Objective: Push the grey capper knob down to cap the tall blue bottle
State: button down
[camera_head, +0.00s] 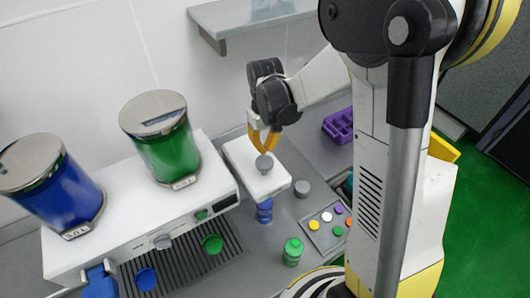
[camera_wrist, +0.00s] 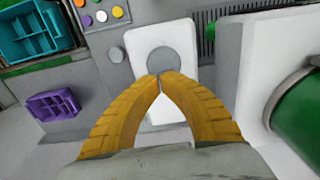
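The grey capper knob (camera_head: 264,164) sits on top of the white capper (camera_head: 240,158). In the wrist view the knob (camera_wrist: 164,60) lies just beyond my fingertips on the white capper top (camera_wrist: 150,35). The blue bottle (camera_head: 265,211) stands upright at the capper's front edge, partly under its head; I cannot tell whether it has a cap. My gripper (camera_head: 264,147) has its yellow fingers closed together right above the knob. The fingertips also meet in the wrist view (camera_wrist: 160,76), with nothing visible between them. I cannot tell whether they touch the knob.
A green bottle (camera_head: 292,252) and a small grey round piece (camera_head: 302,188) stand nearby. A tray of coloured caps (camera_head: 313,238) is to the right. The white dispenser (camera_head: 130,215) with blue and green tanks is on the left. A purple crate (camera_head: 339,126) lies behind.

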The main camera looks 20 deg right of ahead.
aim_at(265, 158)
jog(key=shift+f, duration=1.75)
notch_tip(265, 158, down, 5)
jog(key=b, duration=0.4)
jog(key=shift+s+r, duration=0.1)
jog(key=shift+r, duration=0.1)
jog(key=shift+r, duration=0.55)
notch_tip(265, 158, up, 13)
jog(key=shift+p, duration=0.45)
